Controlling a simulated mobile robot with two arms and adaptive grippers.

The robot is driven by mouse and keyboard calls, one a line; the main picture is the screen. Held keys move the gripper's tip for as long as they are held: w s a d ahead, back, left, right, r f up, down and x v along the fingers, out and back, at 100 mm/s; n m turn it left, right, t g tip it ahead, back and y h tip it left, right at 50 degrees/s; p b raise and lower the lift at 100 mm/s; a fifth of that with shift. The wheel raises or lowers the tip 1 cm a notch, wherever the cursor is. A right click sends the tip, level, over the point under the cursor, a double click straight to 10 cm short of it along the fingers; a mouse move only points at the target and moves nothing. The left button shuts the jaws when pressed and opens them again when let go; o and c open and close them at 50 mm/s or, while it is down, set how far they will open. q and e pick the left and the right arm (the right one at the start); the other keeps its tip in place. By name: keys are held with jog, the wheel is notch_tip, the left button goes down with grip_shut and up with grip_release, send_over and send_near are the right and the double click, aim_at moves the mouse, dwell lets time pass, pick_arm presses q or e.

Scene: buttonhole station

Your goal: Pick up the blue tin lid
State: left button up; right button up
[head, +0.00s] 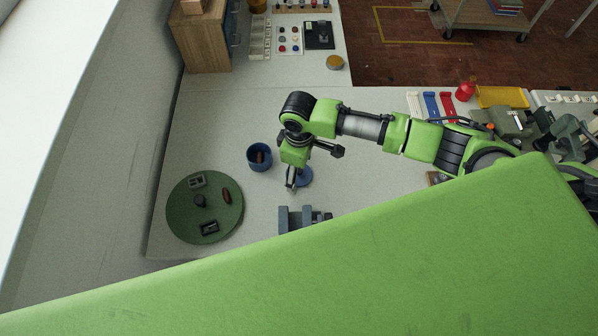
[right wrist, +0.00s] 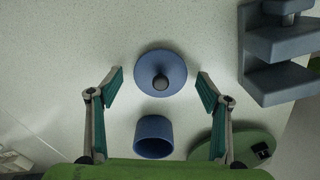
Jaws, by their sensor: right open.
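The blue tin lid (right wrist: 173,62) is a round disc with a dark knob, lying knob up on the pale table; in the head view it shows partly behind my gripper (head: 306,176). My right gripper (right wrist: 160,77) is open and empty, its two fingers to either side of the lid and apart from it in the right wrist view. In the head view the right gripper (head: 291,182) points down at the lid. My left gripper is not in view.
A round green turntable (head: 222,228) with several small parts lies left of the tin. A grey vise-like block (head: 290,220) stands close to the lid; the right wrist view shows it at upper right (right wrist: 270,85). The table behind the tin is clear.

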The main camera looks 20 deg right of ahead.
jog(key=c, duration=0.9)
jog(key=shift+r, duration=0.2)
